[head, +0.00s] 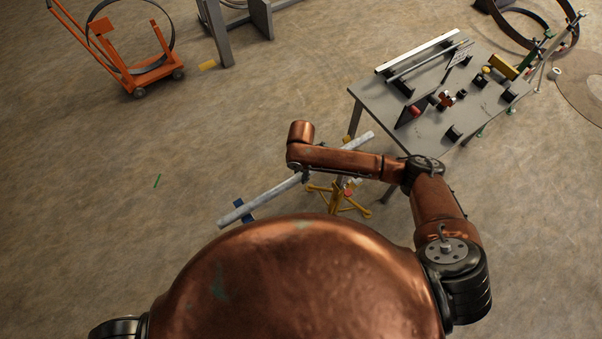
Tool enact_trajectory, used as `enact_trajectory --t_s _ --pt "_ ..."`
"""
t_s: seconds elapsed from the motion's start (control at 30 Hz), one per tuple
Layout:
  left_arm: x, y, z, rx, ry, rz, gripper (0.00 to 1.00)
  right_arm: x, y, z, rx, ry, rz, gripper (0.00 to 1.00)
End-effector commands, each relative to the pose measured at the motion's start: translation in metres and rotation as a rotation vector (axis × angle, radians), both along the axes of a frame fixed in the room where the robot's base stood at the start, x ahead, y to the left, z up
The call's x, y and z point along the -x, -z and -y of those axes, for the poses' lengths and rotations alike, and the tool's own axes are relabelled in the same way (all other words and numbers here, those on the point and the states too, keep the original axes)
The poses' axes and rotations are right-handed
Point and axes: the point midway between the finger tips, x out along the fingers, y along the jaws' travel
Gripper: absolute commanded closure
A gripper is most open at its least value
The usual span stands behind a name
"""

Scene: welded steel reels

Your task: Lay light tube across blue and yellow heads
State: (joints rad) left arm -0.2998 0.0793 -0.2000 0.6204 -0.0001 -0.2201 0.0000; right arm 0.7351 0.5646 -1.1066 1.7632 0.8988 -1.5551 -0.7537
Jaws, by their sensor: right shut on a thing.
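A long light grey tube (262,199) runs diagonally from lower left to upper right, passing under my right forearm. My right gripper (305,177) is mostly hidden beneath my wrist and is shut on the tube near its middle. A blue piece (249,217) shows under the tube's lower left part; I cannot tell whether the tube touches it. A yellow stand with splayed legs (336,205) is on the floor below my forearm. My left gripper is not in view.
A grey table (433,125) with bars, clamps and small parts stands right of the tube's upper end. An orange cart (146,75) with a ring stands at upper left. Steel rings lie at upper right. The floor at left is mostly clear.

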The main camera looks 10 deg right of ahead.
Motion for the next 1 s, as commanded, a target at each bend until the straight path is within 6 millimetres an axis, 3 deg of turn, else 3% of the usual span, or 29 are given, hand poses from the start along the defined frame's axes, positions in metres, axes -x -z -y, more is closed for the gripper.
enact_trajectory --t_s 1.0 --pt "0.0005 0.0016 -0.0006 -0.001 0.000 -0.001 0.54 -0.0010 0.0082 -0.0008 -0.001 -0.001 0.003 1.00"
